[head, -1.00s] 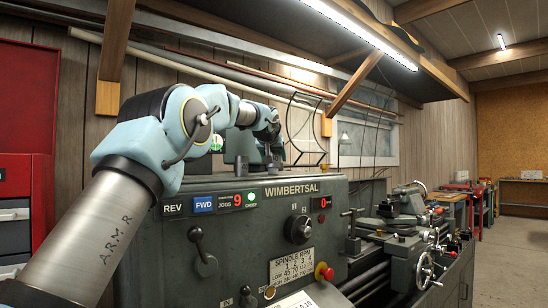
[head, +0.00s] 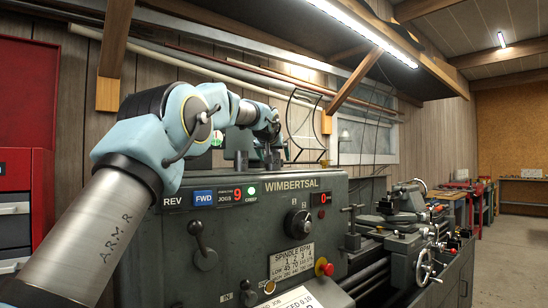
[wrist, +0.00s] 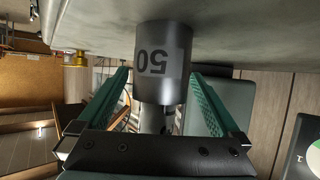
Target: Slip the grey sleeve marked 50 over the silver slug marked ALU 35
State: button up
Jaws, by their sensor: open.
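The grey sleeve (wrist: 163,62), marked 50 upside down in the wrist view, stands at the grey top surface of the lathe. My gripper (wrist: 159,76) is open, with one green finger on each side of the sleeve and a visible gap to each. A silver piece (wrist: 154,118) shows at the sleeve's end towards my palm. I cannot read a mark on it, nor tell whether it is inside the sleeve or behind it. In the head view my gripper (head: 271,152) is small and dark above the headstock, and the sleeve cannot be made out there.
The lathe headstock (head: 240,235) fills the middle of the head view, with levers and knobs on its front. A dark block (head: 241,160) stands on top, left of my gripper. A brass fitting (wrist: 76,59) shows at left in the wrist view. A red cabinet (head: 42,190) stands at far left.

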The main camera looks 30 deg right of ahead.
jog(key=shift+f, duration=0.1)
jog(key=b+v, duration=0.4)
jog(key=v, duration=0.6)
jog(key=shift+s, duration=0.1)
jog(key=shift+s+a, duration=0.2)
jog(key=shift+r, duration=0.2)
